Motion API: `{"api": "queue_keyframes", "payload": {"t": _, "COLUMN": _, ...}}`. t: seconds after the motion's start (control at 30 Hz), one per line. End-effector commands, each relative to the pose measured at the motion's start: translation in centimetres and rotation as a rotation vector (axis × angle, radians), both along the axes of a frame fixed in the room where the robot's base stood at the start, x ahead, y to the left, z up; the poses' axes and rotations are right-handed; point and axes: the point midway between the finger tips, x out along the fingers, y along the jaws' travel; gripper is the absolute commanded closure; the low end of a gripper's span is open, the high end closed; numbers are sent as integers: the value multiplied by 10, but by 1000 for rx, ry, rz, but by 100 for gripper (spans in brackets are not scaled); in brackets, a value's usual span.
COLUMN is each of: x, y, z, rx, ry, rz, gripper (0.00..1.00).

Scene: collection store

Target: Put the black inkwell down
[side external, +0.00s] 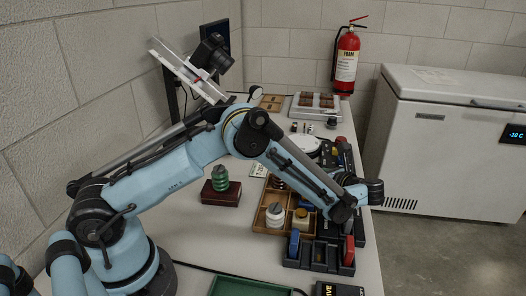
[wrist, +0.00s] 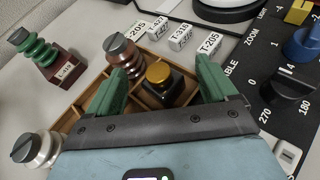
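The black inkwell (wrist: 171,98) with its gold cap (wrist: 158,73) stands upright in a compartment of the wooden tray (wrist: 87,98) in the wrist view. My gripper (wrist: 163,68) has its two green fingers spread on either side of the inkwell, with a gap showing on each side. It is open and holds nothing. In the side view the tray (side external: 266,229) lies on the table beneath my forearm. My fingers and the inkwell are not clearly seen there; my arm covers that part.
A copper-coloured ribbed piece (wrist: 122,52) stands close beside my left finger. A white knobbed piece (wrist: 38,150) is at the lower left. A green coil (wrist: 38,47) stands on a maroon block. White labelled tags (wrist: 181,37) lie behind. A black dial panel (wrist: 262,70) is at right.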

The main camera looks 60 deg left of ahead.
Motion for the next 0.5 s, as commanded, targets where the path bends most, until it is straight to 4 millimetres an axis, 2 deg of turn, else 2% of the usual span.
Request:
{"api": "queue_keyframes", "payload": {"t": 0.27, "x": 0, "y": -2, "z": 1, "rx": 0, "ry": 0, "rz": -1, "gripper": 15}}
{"api": "queue_keyframes", "payload": {"t": 0.37, "x": 1, "y": -10, "z": 4, "rx": 0, "ry": -1, "rz": -2, "gripper": 15}}
{"api": "queue_keyframes", "payload": {"t": 0.5, "x": 1, "y": -32, "z": 14, "rx": 1, "ry": 0, "rz": -3, "gripper": 15}}
